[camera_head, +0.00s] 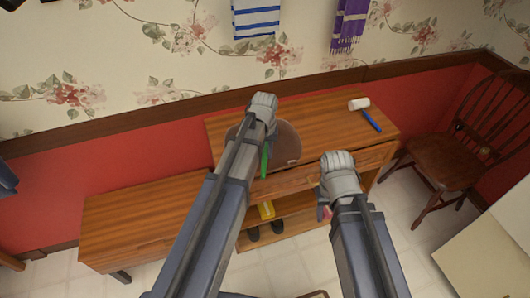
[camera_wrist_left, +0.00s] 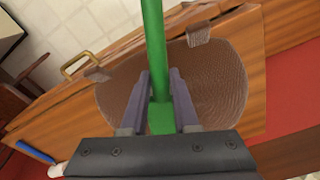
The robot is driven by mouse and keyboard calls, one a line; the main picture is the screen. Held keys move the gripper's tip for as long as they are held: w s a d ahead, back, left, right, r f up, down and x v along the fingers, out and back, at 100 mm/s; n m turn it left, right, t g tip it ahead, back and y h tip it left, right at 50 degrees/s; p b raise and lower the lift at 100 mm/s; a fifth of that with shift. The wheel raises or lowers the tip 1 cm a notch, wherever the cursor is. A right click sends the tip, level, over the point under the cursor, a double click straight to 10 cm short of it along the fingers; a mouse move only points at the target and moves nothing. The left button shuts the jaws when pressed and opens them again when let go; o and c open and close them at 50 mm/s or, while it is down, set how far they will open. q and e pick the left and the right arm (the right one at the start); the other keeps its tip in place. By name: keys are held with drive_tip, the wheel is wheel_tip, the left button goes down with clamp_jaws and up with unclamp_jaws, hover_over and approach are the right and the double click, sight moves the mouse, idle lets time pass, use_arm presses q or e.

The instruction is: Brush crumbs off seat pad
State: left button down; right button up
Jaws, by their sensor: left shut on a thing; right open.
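A brown round seat pad (camera_head: 287,144) lies on the wooden cabinet top, partly hidden by my left arm. In the left wrist view the pad (camera_wrist_left: 215,85) shows a textured surface and two tie tabs at its edge. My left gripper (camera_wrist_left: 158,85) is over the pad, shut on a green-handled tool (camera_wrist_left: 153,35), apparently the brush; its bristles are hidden. The green handle (camera_head: 265,160) also shows below the left wrist in the head view. My right gripper (camera_head: 325,207) is open in front of the cabinet, mostly hidden by its own wrist. I cannot make out crumbs.
A white-headed mallet with a blue handle (camera_head: 371,119) lies at the cabinet top's right. A wooden chair (camera_head: 447,160) stands to the right. A lower wooden bench (camera_head: 135,220) adjoins on the left. Shelves below hold a yellow item (camera_head: 266,210) and dark shoes.

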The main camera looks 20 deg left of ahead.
use_arm(q)
drive_tip(key=shift+f+b, duration=1.2)
drive_tip(key=shift+f, duration=0.05)
drive_tip(key=shift+w, duration=0.1)
drive_tip(key=shift+w+a+r, duration=0.1)
drive_tip(key=shift+w+a, duration=0.4)
drive_tip(key=shift+w, duration=0.4)
drive_tip(key=shift+w+a+r, duration=0.1)
drive_tip(key=shift+w+a, duration=0.35)
drive_tip(key=shift+w, duration=0.4)
drive_tip(key=shift+f, duration=0.25)
drive_tip(key=shift+s, duration=0.15)
drive_tip(key=shift+s+d, duration=0.1)
drive_tip(key=shift+s+d+r, duration=0.1)
drive_tip(key=shift+s+d, duration=0.35)
drive_tip(key=shift+s, duration=0.35)
drive_tip(key=shift+s+d+r, duration=0.1)
drive_tip(key=shift+s+d, duration=0.3)
drive_tip(key=shift+s, duration=0.4)
